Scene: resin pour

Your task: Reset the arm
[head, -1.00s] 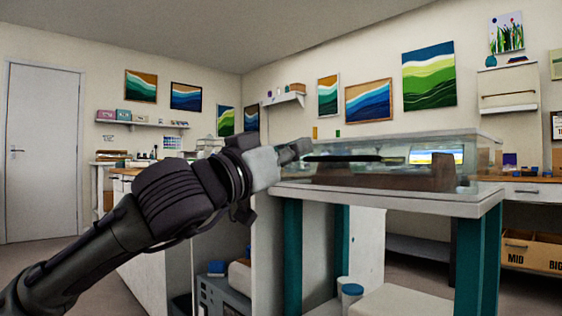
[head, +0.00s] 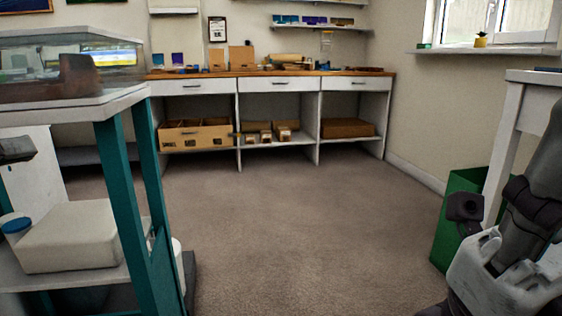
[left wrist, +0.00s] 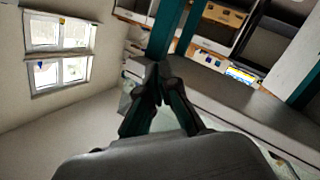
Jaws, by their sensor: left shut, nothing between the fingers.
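My left gripper (left wrist: 158,75) shows in the left wrist view with its dark fingers together and nothing between them. In the head view only a dark end of it (head: 16,150) shows at the left edge, in front of the teal-legged table (head: 120,105). Most of the left arm is out of that view. My right arm (head: 530,215) comes in at the lower right, with a light grey part (head: 505,285) low in the corner. Its fingertips do not show.
A clear case (head: 70,50) stands on the teal-legged table. A white box (head: 80,237) sits on the shelf below. A long workbench (head: 205,84) runs along the back wall. A green bin (head: 452,225) stands beside my right arm. The middle floor is clear.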

